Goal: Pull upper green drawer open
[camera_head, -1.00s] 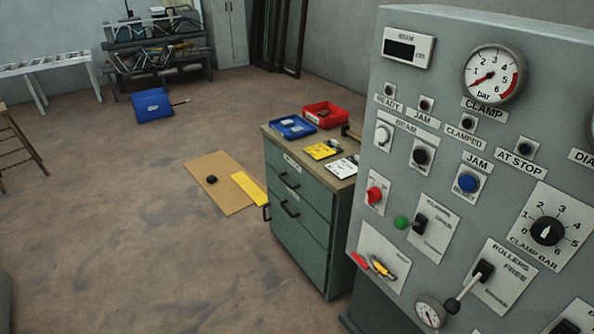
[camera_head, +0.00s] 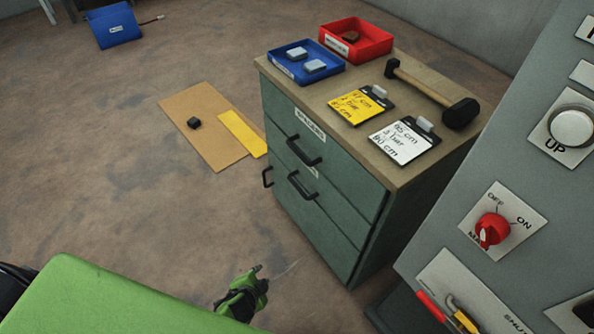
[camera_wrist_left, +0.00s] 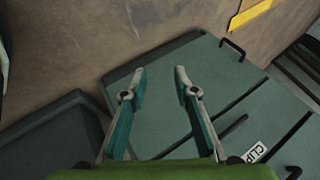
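The green cabinet (camera_head: 335,215) stands at centre right in the head view. Its upper drawer (camera_head: 340,165) looks closed, with a black bar handle (camera_head: 304,151) and a white label above. A second bar handle (camera_head: 301,186) sits lower. My left gripper (camera_head: 262,277) is below and left of the cabinet's front, apart from the handles. In the left wrist view, its two fingers (camera_wrist_left: 161,80) are spread and empty. Green cabinet panels (camera_wrist_left: 155,75), a label (camera_wrist_left: 255,152) and dark handles show beyond; I cannot tell which handle is the upper drawer's. My right gripper is out of view.
The cabinet top holds a blue tray (camera_head: 303,70), a red tray (camera_head: 357,41), a hammer (camera_head: 430,92) and yellow (camera_head: 357,106) and white clipboards (camera_head: 403,141). A grey control panel (camera_head: 455,180) stands close on the right. Floor left of the cabinet is mostly clear, with cardboard (camera_head: 200,105) lying there.

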